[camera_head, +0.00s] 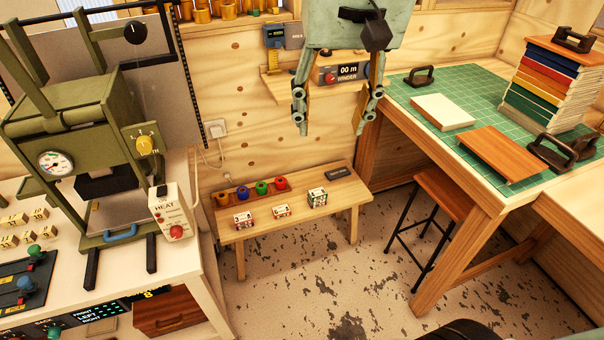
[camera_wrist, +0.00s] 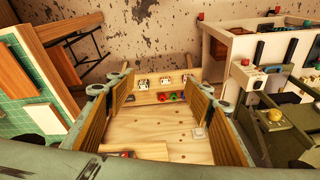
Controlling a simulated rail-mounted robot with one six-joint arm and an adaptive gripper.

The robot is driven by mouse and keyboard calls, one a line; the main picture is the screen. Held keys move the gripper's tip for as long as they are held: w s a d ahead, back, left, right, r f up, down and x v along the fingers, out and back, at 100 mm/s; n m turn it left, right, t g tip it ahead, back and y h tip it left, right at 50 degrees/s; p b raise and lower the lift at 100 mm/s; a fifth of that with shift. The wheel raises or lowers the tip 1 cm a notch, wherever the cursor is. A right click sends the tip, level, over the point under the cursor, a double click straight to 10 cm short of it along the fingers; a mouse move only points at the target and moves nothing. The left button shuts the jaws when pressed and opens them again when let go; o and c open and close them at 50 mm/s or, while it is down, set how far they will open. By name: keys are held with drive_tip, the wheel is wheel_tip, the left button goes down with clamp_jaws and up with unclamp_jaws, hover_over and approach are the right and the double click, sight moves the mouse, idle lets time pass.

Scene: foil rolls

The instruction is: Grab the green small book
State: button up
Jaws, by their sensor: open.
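My gripper (camera_head: 333,128) hangs open and empty in front of the wood wall at the top middle of the head view. In the wrist view its fingers (camera_wrist: 158,78) stand wide apart with nothing between them. A stack of books (camera_head: 550,85) with coloured spines stands on the green cutting mat (camera_head: 470,84) at the right, far from my gripper. Green spines (camera_head: 528,104) show in its lower part. A small box-like item with green on it (camera_head: 317,197) sits on the low wooden bench (camera_head: 335,222), below my gripper. I cannot tell which green item is the small book.
Two white-and-red small items (camera_head: 243,220) and several coloured rolls (camera_head: 262,187) share the bench. A green press (camera_head: 75,140) stands left. A stool (camera_head: 445,195) is by the right table. Dark-handled tools (camera_head: 555,152) and a brown board (camera_head: 505,153) lie near the stack.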

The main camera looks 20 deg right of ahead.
drive_tip(key=w+d+f+m+g+b, duration=0.1)
drive_tip(key=w+d+f+m, duration=0.2)
drive_tip(key=w, duration=0.4)
drive_tip(key=w+d+f, duration=0.2)
drive_tip(key=w+f, duration=0.3)
drive_tip(key=w, duration=0.3)
drive_tip(key=m+g+b, duration=0.1)
drive_tip(key=m+g, duration=0.1)
drive_tip(key=m, duration=1)
hover_over(318, 192)
wheel_tip(318, 192, down, 58)
drive_tip(key=shift+a+f, duration=0.1)
drive_tip(key=shift+f+b, duration=0.7)
drive_tip(key=shift+f, duration=1.75)
drive_tip(key=shift+c, duration=0.3)
